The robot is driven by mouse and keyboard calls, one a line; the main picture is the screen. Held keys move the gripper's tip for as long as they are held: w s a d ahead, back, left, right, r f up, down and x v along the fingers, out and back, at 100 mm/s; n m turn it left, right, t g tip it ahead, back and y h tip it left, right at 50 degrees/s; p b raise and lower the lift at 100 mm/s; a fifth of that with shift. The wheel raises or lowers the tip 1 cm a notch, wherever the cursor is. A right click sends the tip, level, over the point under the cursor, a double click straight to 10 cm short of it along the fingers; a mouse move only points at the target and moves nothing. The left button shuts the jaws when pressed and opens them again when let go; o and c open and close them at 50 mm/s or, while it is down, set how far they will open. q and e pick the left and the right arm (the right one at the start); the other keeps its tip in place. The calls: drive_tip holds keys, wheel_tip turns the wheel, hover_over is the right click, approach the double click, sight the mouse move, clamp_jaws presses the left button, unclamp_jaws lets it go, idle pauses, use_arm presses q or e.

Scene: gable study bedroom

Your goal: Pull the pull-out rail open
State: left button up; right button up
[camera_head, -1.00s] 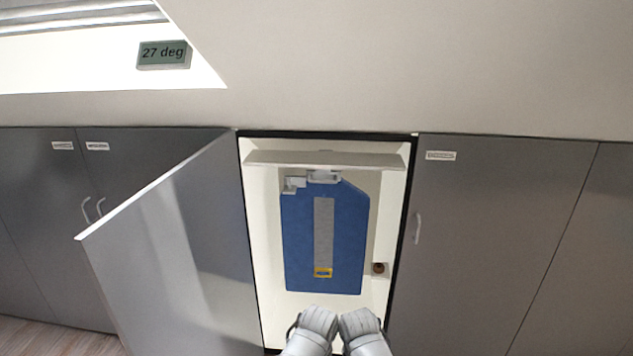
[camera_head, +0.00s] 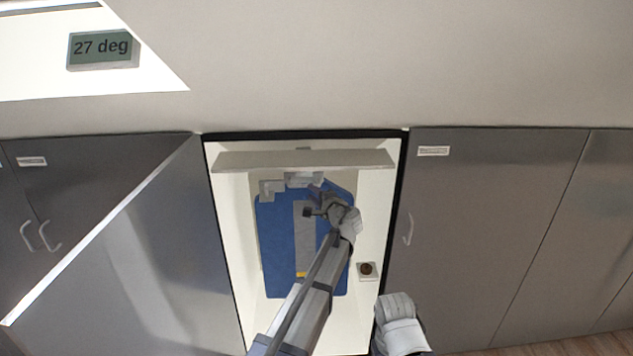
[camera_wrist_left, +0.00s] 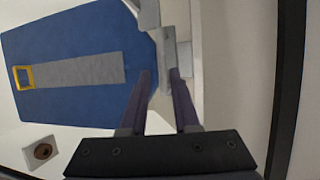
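Inside the open cabinet hangs a blue board (camera_head: 275,235) with a grey strip down its middle and a yellow piece at the strip's lower end. A pale grey bracket (camera_head: 304,179) sits at the board's top, below a pale crosspiece (camera_head: 300,160); I cannot tell which part is the rail. My left gripper (camera_head: 312,201) is in front of the board's upper part, just below the bracket. In the left wrist view its fingers (camera_wrist_left: 161,75) are apart, with part of the pale bracket (camera_wrist_left: 167,50) at their tips. Contact cannot be told.
An open grey door (camera_head: 130,240) stands out on the left. A shut grey door (camera_head: 480,230) with a handle is on the right. A square plate with a brown round centre (camera_head: 367,270) is low inside the cabinet. A "27 deg" display (camera_head: 103,50) is above.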

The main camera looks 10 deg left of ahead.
sight(305, 186)
use_arm(q)
drive_tip(key=b+x, duration=0.1)
drive_tip(key=x, duration=0.7)
drive_tip(key=shift+d+r, duration=0.1)
clamp_jaws()
drive_tip(key=shift+s, duration=0.1)
idle(1.4)
